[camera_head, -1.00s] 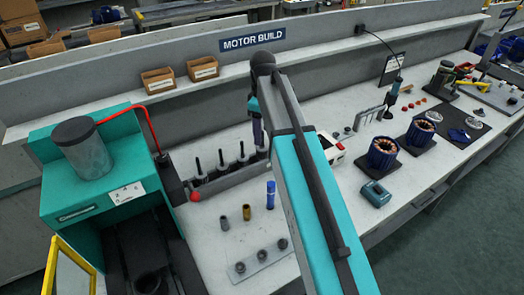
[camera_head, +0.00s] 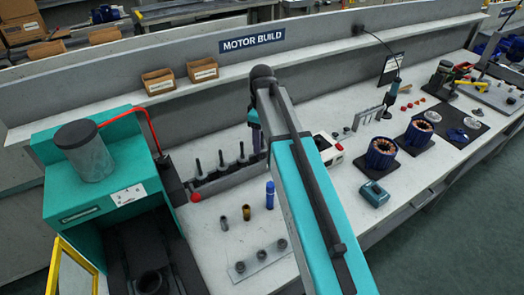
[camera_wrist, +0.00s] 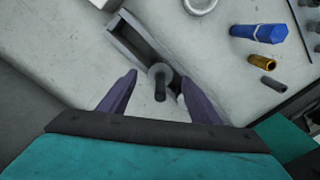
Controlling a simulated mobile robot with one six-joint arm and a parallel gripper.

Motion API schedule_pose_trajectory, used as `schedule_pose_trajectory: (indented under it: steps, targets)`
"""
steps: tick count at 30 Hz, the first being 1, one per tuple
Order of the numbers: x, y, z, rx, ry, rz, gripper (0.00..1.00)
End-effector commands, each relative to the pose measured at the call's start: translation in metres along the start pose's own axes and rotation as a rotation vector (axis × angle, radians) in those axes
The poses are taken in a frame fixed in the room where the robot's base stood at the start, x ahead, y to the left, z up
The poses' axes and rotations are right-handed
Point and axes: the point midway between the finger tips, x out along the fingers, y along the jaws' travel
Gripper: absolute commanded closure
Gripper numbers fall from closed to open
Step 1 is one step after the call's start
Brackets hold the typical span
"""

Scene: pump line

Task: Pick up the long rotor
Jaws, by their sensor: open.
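My gripper (camera_wrist: 160,78) is open in the wrist view, its two purple fingers on either side of a dark upright rotor shaft (camera_wrist: 160,88). The fingers appear apart from the shaft, and nothing is held. The shaft stands at a grey rack (camera_wrist: 122,42); the part of the rack beyond it looks empty. In the head view the rack (camera_head: 232,175) holds several upright dark rotors (camera_head: 221,160) in a row. My gripper (camera_head: 257,140) is at the rack's right end there, partly hidden by my arm. I cannot tell from these views which rotor is the long one.
A teal press (camera_head: 75,190) is on the left. A white and red device (camera_head: 328,150) stands right of my arm.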

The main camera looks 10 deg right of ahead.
Motion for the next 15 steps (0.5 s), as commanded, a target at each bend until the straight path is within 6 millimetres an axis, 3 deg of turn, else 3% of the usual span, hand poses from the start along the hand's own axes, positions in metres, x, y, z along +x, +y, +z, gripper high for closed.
schedule_pose_trajectory:
  steps: [7,15]
  targets:
    - [0.021,-0.001,0.000,0.000,-0.001,-0.001,0.42]
    - [0.028,-0.001,-0.001,-0.001,0.000,0.000,0.42]
